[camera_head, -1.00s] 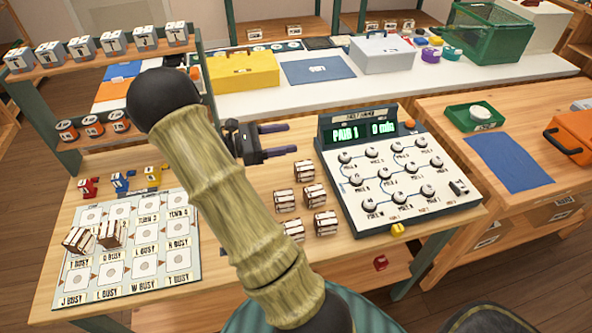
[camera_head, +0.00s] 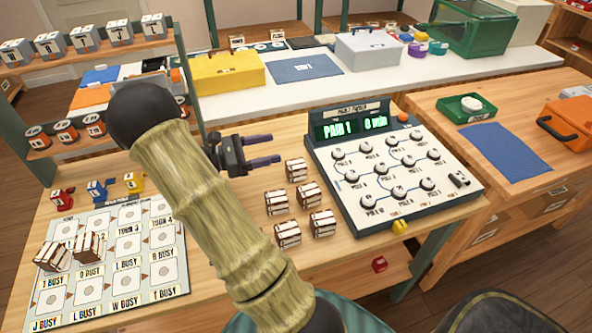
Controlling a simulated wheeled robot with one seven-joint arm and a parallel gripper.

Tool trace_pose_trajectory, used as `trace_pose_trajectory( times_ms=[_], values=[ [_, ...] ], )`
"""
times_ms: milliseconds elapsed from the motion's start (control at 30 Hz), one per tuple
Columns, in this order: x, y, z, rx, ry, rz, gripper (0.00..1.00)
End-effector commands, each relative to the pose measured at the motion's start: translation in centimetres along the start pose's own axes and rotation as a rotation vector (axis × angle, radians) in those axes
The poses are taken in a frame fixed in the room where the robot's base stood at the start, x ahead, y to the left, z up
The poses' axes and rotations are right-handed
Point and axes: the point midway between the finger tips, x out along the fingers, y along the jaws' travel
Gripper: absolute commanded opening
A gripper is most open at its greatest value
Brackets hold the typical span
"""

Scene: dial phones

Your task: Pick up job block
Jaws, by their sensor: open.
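Several wood-and-white job blocks stand on the table between my arm and the dial console: a back one (camera_head: 296,170), a right one (camera_head: 309,194), a left one (camera_head: 277,203), a front right one (camera_head: 323,223) and a front left one (camera_head: 287,234). Two more blocks (camera_head: 89,246) (camera_head: 53,256) sit on the labelled board (camera_head: 165,273) at left. Lettering on the blocks is too small to read. My gripper (camera_head: 262,150) is open and empty, fingers pointing right, above and behind the loose blocks. My arm hides part of the table.
The dial console (camera_head: 390,175) with a lit "PAIR 1" display stands right of the blocks. Red (camera_head: 63,197), blue (camera_head: 98,190) and yellow (camera_head: 134,182) small pieces stand behind the board. A shelf rack (camera_head: 90,55) rises at left.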

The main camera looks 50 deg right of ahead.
Motion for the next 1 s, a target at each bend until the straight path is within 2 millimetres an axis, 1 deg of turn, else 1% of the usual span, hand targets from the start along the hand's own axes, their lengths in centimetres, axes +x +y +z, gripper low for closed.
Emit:
trace_pose_trajectory(
  times_ms=[167, 467, 533, 633, 700, 1000],
  values=[
    [0.0, 0.0, -2.6, -0.005, -0.001, -0.001, 0.65],
    [0.0, 0.0, -7.9, -0.004, -0.001, -0.001, 0.65],
    [1.2, 0.0, -7.7, 0.001, 0.000, -0.005, 0.65],
    [2.2, 0.0, -7.8, 0.000, 0.001, -0.003, 0.65],
    [2.5, 0.0, -7.8, -0.001, 0.001, -0.001, 0.65],
    [2.6, 0.0, -7.7, 0.000, 0.000, -0.001, 0.65]
  ],
)
